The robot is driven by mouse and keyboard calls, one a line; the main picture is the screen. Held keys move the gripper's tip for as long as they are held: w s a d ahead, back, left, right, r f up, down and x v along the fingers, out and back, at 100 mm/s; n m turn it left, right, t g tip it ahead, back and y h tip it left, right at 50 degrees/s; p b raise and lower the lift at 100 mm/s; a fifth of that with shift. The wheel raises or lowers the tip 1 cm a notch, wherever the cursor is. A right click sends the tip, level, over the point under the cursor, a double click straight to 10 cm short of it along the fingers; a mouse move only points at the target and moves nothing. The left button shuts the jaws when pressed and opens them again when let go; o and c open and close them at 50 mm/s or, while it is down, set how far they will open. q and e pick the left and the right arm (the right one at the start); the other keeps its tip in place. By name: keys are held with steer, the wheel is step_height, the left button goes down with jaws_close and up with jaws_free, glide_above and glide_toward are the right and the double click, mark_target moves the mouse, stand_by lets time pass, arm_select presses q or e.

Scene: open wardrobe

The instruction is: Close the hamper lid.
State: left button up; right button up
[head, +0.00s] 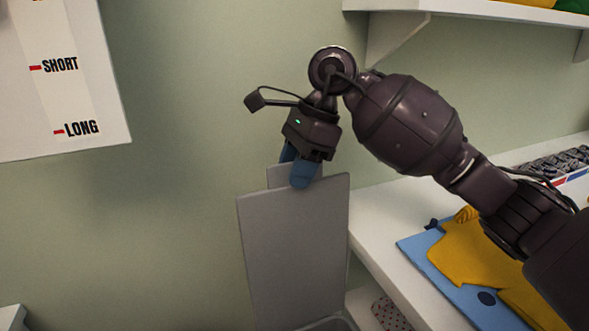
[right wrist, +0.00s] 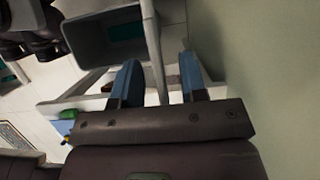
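The grey hamper lid (head: 293,245) stands upright, with the hamper's rim (head: 330,323) just showing below it in the head view. A smaller grey tab (head: 282,177) shows behind the lid's top edge. My right gripper (head: 296,168) points down at that top edge, its blue fingers apart. In the right wrist view the lid (right wrist: 154,45) is seen edge-on between the open fingers (right wrist: 158,66), with a gap on each side. The open hamper (right wrist: 88,30) with its dark inside lies to the left there.
A white shelf (head: 375,225) at the right holds folded blue and yellow clothes (head: 465,260). Another white shelf (head: 480,10) is above my right arm. A white sign (head: 60,80) is at the upper left. Bare green wall lies left of the lid.

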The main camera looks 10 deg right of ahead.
arm_select(q)
steer(key=shift+w+r, duration=0.1)
steer(key=shift+w, duration=0.05)
arm_select(e)
steer(key=shift+r, duration=0.1)
steer(key=shift+c, duration=0.5)
jaws_close()
steer(key=shift+s, duration=0.15)
steer(key=shift+s+r, duration=0.1)
steer(key=shift+s, duration=0.1)
arm_select(q)
steer(key=shift+s+a+r+n+p, duration=0.25)
steer(key=shift+s+r+n+p, duration=0.2)
steer(key=shift+p, duration=1.1)
steer(key=shift+s+a+r+n+p, duration=0.2)
steer(key=shift+s+r+n+p, duration=0.3)
steer(key=shift+p, duration=1.05)
arm_select(e)
steer(key=s+d+f, duration=0.2)
steer(key=s, duration=0.9)
steer(key=s+d+f+t, duration=0.1)
steer(key=s+d+f, duration=0.1)
steer(key=s, duration=0.9)
steer(key=shift+d+f, duration=0.2)
steer(key=shift+f, duration=0.1)
arm_select(q)
steer(key=shift+f, duration=0.1)
